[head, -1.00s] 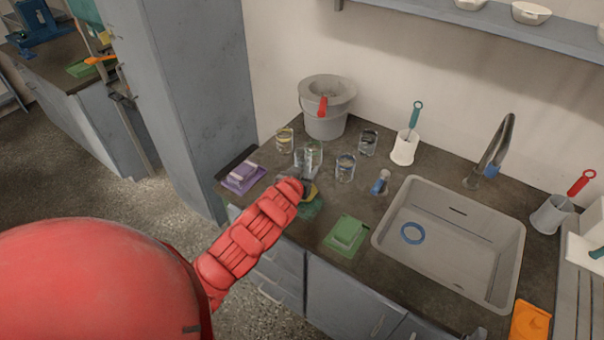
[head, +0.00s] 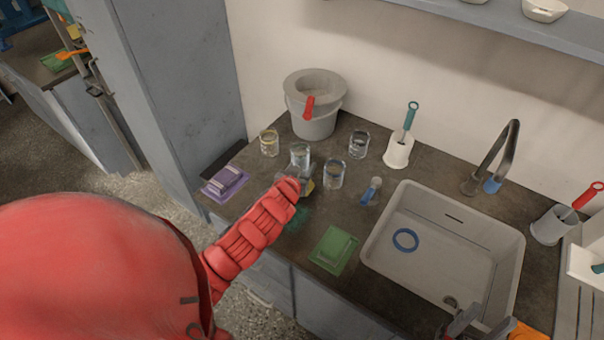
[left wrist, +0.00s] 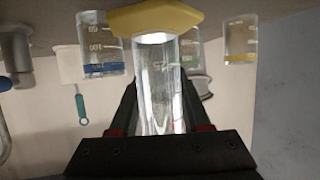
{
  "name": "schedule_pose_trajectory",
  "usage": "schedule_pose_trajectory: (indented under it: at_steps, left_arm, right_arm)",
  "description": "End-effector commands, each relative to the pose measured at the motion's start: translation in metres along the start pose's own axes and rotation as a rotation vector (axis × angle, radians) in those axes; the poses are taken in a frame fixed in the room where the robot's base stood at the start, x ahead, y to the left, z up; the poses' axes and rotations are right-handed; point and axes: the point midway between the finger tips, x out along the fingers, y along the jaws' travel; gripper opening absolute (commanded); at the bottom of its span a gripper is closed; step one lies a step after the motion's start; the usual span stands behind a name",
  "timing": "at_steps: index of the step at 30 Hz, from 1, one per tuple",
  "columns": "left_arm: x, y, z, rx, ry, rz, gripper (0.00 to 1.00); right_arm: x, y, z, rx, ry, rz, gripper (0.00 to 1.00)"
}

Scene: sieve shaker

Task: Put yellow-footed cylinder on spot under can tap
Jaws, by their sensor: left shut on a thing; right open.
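The yellow-footed cylinder is clear glass with a yellow foot (left wrist: 155,17). My left gripper (left wrist: 160,118) is shut around its clear body (left wrist: 158,80). I cannot tell whether the foot touches the counter. The grey can (head: 313,100) with a red tap (head: 309,107) stands at the back against the wall. The spot under the tap is not clearly visible. My right gripper (head: 462,318) is open and empty at the bottom edge, near the sink.

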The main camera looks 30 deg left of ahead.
Motion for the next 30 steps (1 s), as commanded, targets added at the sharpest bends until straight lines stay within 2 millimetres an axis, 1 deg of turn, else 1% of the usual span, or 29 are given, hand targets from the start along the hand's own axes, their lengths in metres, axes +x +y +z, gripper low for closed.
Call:
schedule_pose_trajectory:
  at_steps: [1, 3, 6, 18, 19, 23, 24, 30]
  left_arm:
    - [0.003, 0.000, 0.010, 0.002, -0.007, -0.001, 0.00]
    - [0.007, 0.001, 0.020, 0.002, -0.005, 0.000, 0.00]
    - [0.012, 0.000, 0.030, 0.002, -0.003, -0.001, 0.00]
    - [0.015, 0.000, 0.036, 0.001, 0.000, -0.001, 0.00]
    - [0.014, 0.000, 0.035, 0.001, -0.001, -0.001, 0.51]
    - [0.014, 0.000, 0.035, 0.002, -0.001, -0.001, 0.75]
    - [0.014, 0.000, 0.035, 0.002, -0.001, -0.001, 0.78]
    - [0.014, 0.000, 0.035, 0.002, -0.001, -0.001, 0.78]
  right_arm:
    - [0.001, 0.000, 0.000, 0.000, 0.000, 0.000, 0.50]
    - [0.001, 0.000, 0.000, 0.000, 0.000, 0.000, 0.50]
    - [0.002, 0.000, 0.000, 0.000, 0.000, 0.000, 0.50]
    - [-0.002, 0.000, 0.000, 0.000, 0.000, 0.000, 0.50]
    - [-0.001, 0.000, 0.000, 0.000, 0.000, 0.000, 0.50]
    - [0.000, 0.000, 0.000, 0.000, 0.000, 0.000, 0.50]
    - [0.000, 0.000, 0.000, 0.000, 0.000, 0.000, 0.50]
    - [0.000, 0.000, 0.000, 0.000, 0.000, 0.000, 0.50]
